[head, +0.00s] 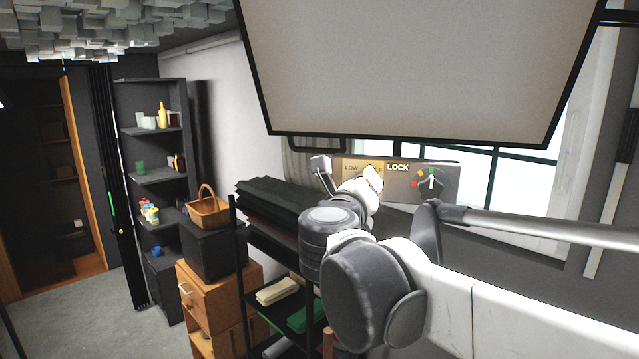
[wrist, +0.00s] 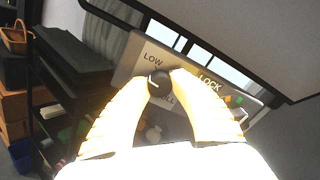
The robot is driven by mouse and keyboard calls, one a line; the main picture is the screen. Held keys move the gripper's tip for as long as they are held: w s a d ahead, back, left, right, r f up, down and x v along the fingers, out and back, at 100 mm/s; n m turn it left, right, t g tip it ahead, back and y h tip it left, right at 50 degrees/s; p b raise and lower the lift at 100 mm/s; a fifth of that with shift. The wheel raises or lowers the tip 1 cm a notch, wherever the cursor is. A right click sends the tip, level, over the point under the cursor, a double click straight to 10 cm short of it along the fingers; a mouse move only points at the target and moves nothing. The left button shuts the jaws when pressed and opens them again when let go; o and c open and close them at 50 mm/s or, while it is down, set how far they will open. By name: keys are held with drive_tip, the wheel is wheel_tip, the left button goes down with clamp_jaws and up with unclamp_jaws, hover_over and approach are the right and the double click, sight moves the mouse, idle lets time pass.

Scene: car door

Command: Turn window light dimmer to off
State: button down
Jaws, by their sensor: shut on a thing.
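A control panel (head: 398,188) is mounted at the window, with the words LOW and LOCK on it. In the wrist view the panel (wrist: 182,62) carries a round black knob (wrist: 158,82) with a pale pointer line, between the word LOW and a partly covered word ending in "LL". My gripper (wrist: 159,85) is shut on this knob, one pale finger on each side. In the head view my gripper (head: 372,180) is at the panel's left half and hides the knob. To its right is a dial (head: 432,182) with coloured marks and a white pointer; my gripper is apart from it.
A large framed grey board (head: 420,65) hangs over the panel. A black rack (head: 275,203) with folded cloths stands below and left. A wicker basket (head: 208,211) sits on a dark box beside it. The floor (head: 85,315) at the left is clear.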

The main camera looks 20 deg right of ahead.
drive_tip(key=n, duration=0.4)
drive_tip(key=shift+n, duration=0.3)
drive_tip(key=shift+n+b, duration=0.35)
drive_tip(key=shift+n, duration=1.55)
drive_tip(key=c, duration=1.1)
unclamp_jaws()
drive_tip(key=shift+w, duration=0.1)
drive_tip(key=v, duration=1.2)
